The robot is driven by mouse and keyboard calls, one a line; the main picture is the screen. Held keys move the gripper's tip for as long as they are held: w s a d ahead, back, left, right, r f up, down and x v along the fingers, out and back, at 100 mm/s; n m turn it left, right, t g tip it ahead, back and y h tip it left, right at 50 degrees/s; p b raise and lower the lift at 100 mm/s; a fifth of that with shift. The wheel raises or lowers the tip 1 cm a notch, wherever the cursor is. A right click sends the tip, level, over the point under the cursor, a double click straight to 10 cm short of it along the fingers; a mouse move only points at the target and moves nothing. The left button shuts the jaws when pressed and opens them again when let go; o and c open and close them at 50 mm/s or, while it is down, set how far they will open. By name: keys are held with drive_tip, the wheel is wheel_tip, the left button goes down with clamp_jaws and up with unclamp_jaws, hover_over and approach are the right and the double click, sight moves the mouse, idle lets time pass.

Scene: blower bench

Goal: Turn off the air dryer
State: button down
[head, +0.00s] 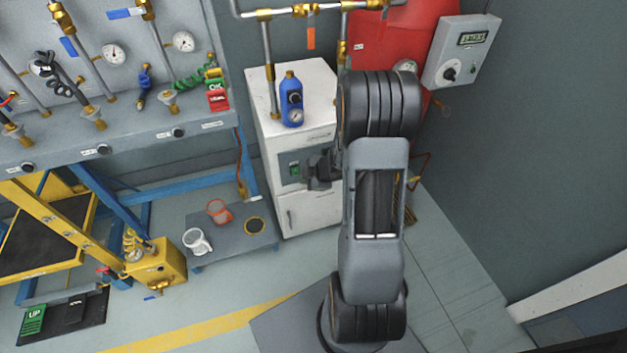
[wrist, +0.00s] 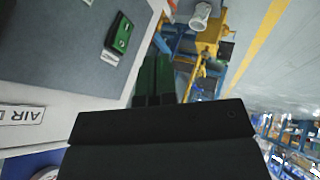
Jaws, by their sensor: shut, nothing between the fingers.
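The air dryer is a white cabinet (head: 312,212) against the back wall in the head view. Its front has a dark grey panel (head: 287,158) with a green switch (head: 294,171). In the wrist view the switch (wrist: 122,35) shows on the grey panel (wrist: 70,45), with a partly cut-off "AIR D" label (wrist: 21,115) at the left. My gripper (head: 309,173) is in front of the panel, just right of the switch. In the wrist view my gripper's fingers (wrist: 153,75) are together and empty, apart from the switch in the picture. My arm hides the cabinet's right side.
A blue filter bottle (head: 291,100) stands on the dryer. A red tank (head: 400,40) and a grey control box (head: 462,52) are behind my arm. Some floor in front is clear.

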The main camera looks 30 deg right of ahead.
sight(293, 172)
drive_tip(key=shift+w+a+f+b, duration=0.15)
drive_tip(key=shift+w+f, duration=0.25)
drive_tip(key=shift+w, duration=0.6)
drive_tip(key=shift+w+d+f+b, duration=0.1)
drive_tip(key=shift+w+f+b, duration=0.2)
drive_tip(key=shift+w, duration=0.65)
drive_tip(key=shift+w+a+f+b, duration=0.15)
drive_tip(key=shift+w+f, duration=0.3)
drive_tip(key=shift+w, duration=0.55)
drive_tip(key=shift+d, duration=0.1)
drive_tip(key=shift+w+r+p, duration=0.25)
drive_tip(key=shift+r+p, duration=0.2)
drive_tip(key=shift+p, duration=0.6)
drive_tip(key=shift+f+b, duration=0.3)
drive_tip(key=shift+b, duration=0.05)
drive_tip(key=shift+r, duration=0.15)
